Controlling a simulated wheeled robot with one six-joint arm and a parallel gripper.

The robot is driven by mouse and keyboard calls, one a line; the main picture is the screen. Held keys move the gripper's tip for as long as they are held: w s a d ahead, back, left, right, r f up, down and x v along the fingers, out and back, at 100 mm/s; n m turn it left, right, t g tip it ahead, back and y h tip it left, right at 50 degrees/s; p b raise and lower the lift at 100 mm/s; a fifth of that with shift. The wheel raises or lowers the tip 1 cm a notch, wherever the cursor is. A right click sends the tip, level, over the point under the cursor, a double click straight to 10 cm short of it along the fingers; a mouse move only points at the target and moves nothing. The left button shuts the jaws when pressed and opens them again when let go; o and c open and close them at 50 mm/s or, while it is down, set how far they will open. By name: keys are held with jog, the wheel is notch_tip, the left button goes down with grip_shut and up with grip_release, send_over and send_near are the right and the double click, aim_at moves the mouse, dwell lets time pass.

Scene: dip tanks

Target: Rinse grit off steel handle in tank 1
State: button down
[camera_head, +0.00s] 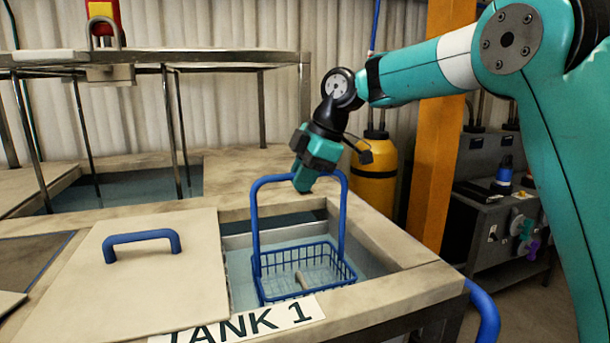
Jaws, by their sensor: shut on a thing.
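My gripper (304,180) is shut on the top bar of a blue wire basket's tall handle (254,215). The basket (262,285) hangs upright inside the open tank 1 (390,280), whose label (245,325) is on the front edge. A small pale grey-tan piece (301,281), perhaps the steel handle, lies in the basket. Any grit on it is too small to tell. Pale blue liquid shows around the basket; how deep the basket sits in it I cannot tell.
A flat lid (150,275) with a blue grip lies left of the opening. A raised metal rack (200,58) stands over another tank (135,188) at the back left. A yellow cylinder (375,185) and an orange post (440,150) stand behind the bench, right of my gripper.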

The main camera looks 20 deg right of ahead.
notch_tip(320, 180, down, 7)
jog(key=b, duration=0.5)
jog(key=shift+r, duration=0.2)
jog(key=shift+a, duration=0.1)
dwell(1.6)
dwell(1.9)
